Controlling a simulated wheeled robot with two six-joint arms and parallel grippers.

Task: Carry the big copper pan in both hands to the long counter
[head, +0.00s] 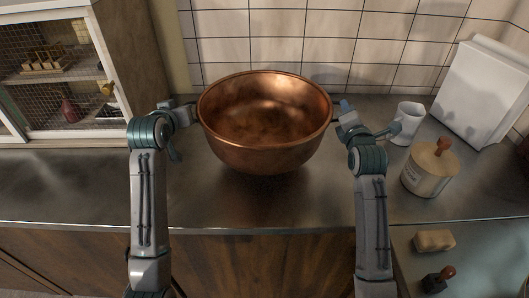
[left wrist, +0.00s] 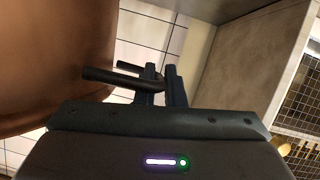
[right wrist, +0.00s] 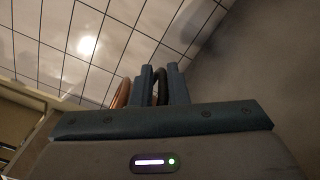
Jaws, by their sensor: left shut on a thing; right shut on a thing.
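The big copper pan (head: 265,150) is in the middle of the head view, over the metal-topped counter (head: 80,205). It looks level and empty; I cannot tell whether its base touches the counter. My left gripper (head: 190,112) is at the pan's left side, shut on its dark handle, which shows in the left wrist view (left wrist: 110,77). My right gripper (head: 340,115) is at the right side, shut on the other dark handle, which shows in the right wrist view (right wrist: 161,87). The copper wall (left wrist: 50,60) fills the left of the left wrist view.
A white mug (head: 408,122) and a lidded canister (head: 430,168) stand just right of my right gripper. A white panel-like object (head: 485,90) is behind them. A mesh-front cabinet (head: 150,60) stands at the left. A tiled wall (head: 300,40) is behind. The counter's left front is clear.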

